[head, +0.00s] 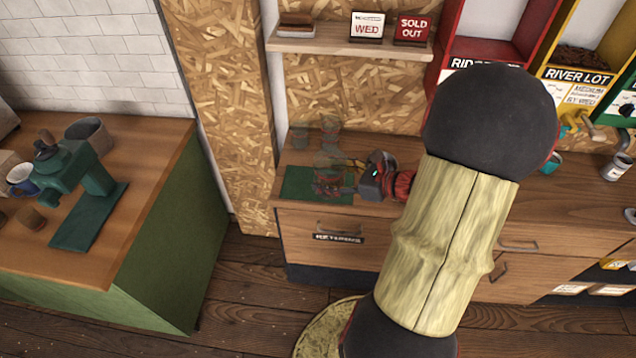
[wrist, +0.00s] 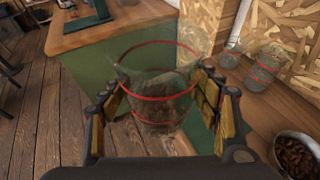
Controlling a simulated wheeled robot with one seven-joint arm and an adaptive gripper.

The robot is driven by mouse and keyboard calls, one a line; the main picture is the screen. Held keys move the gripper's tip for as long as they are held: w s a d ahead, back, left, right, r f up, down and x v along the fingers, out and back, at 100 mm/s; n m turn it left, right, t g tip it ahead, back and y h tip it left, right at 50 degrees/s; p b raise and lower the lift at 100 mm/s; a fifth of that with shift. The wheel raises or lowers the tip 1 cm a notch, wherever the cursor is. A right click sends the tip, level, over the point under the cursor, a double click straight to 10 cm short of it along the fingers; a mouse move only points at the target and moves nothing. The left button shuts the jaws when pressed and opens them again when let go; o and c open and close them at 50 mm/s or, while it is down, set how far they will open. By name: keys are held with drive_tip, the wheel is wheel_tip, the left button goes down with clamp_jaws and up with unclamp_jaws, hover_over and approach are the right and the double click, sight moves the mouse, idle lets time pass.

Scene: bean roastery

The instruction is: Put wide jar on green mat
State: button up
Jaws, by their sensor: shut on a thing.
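The wide jar (wrist: 160,88) is clear glass with red bands and brown contents in its lower part. My gripper (wrist: 163,100) is shut on it, with a yellow-padded finger on each side. In the head view the jar (head: 328,164) is see-through and looks roughly upright over the green mat (head: 296,184). My gripper (head: 345,180) reaches it from the right. I cannot tell whether the jar's base touches the mat. The mat lies on the wooden counter near its left end.
Two other glass jars stand at the back of the counter, one left (head: 299,136) and one right (head: 330,131). A metal bowl of beans (wrist: 297,154) is right of my gripper. A green-sided counter (head: 165,250) with a green machine (head: 80,185) stands left, across a gap.

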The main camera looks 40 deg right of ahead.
drive_tip(key=shift+s+d, duration=0.15)
drive_tip(key=shift+d, duration=0.05)
drive_tip(key=w+d+f+b, duration=0.1)
drive_tip(key=w+d+f, duration=0.1)
drive_tip(key=w+f, duration=0.1)
drive_tip(key=w+d+f+b, duration=0.1)
drive_tip(key=w+d+f, duration=0.1)
drive_tip(key=w, duration=0.3)
drive_tip(key=w+d+f+b, duration=0.2)
drive_tip(key=w+f, duration=0.2)
drive_tip(key=shift+d+f, duration=0.1)
drive_tip(key=shift+f, duration=0.2)
drive_tip(key=shift+w+d+f+b, duration=0.1)
drive_tip(key=shift+f+b, duration=0.4)
drive_tip(key=shift+f, duration=1.05)
drive_tip(key=shift+f, duration=0.15)
drive_tip(key=o, duration=1.5)
drive_tip(key=shift+c, duration=0.2)
